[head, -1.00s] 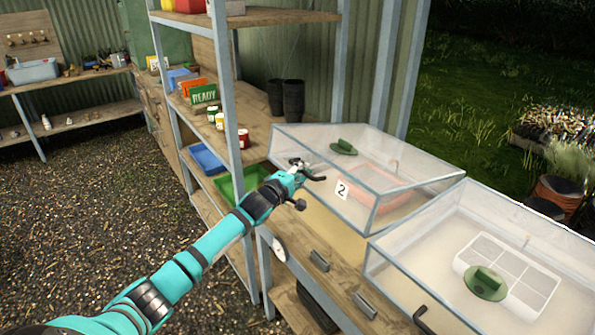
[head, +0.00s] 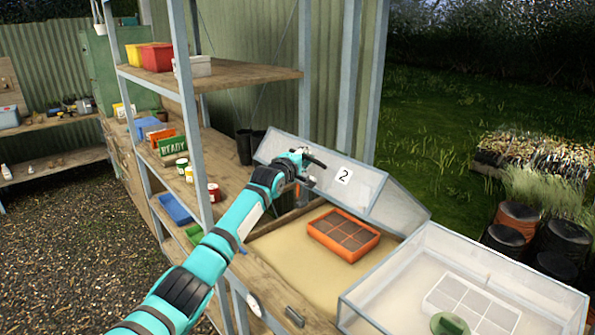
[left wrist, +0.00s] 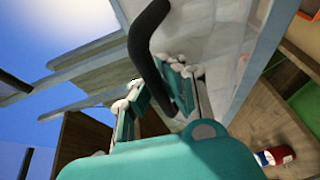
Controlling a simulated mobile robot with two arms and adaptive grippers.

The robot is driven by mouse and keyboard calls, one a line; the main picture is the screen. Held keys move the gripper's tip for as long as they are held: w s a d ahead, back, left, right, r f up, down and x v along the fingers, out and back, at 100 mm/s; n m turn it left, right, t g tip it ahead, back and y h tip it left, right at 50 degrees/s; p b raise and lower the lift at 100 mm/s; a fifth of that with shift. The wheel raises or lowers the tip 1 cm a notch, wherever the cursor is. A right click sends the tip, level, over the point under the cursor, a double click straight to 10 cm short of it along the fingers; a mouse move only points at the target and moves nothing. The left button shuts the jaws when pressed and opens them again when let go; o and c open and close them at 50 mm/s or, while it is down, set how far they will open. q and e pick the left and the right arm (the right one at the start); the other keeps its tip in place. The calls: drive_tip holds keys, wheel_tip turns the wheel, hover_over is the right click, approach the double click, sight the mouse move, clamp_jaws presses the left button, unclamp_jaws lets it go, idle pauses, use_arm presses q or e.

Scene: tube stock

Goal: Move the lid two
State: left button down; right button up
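Lid two (head: 385,196), a clear box-shaped cover with a white "2" label (head: 343,175), is tilted up, its front side raised off the sand bed. An orange tray (head: 343,234) of dark square cells lies uncovered below it. My left gripper (head: 313,161) is at the raised front of the lid. In the left wrist view, a dark curved handle (left wrist: 146,38) passes between the fingers of my left gripper (left wrist: 160,85), which look closed around it. The lid's hinge side is hidden. My right gripper is not in view.
A second clear lid (head: 470,280) over a pale tray stands at the lower right. A shelf rack (head: 215,78) with pots and boxes stands close behind my left arm. Grass lies open beyond.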

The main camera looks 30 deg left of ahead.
use_arm(q)
drive_tip(key=shift+w+r, duration=0.25)
drive_tip(key=shift+r, duration=0.3)
drive_tip(key=c, duration=1.3)
unclamp_jaws()
drive_tip(key=shift+s+r, duration=0.1)
drive_tip(key=shift+s, duration=0.2)
drive_tip(key=shift+c, duration=0.2)
drive_tip(key=shift+f, duration=0.2)
drive_tip(key=shift+d, duration=0.1)
drive_tip(key=shift+s, duration=0.55)
drive_tip(key=s+r, duration=0.1)
drive_tip(key=s, duration=0.9)
drive_tip(key=shift+s, duration=0.35)
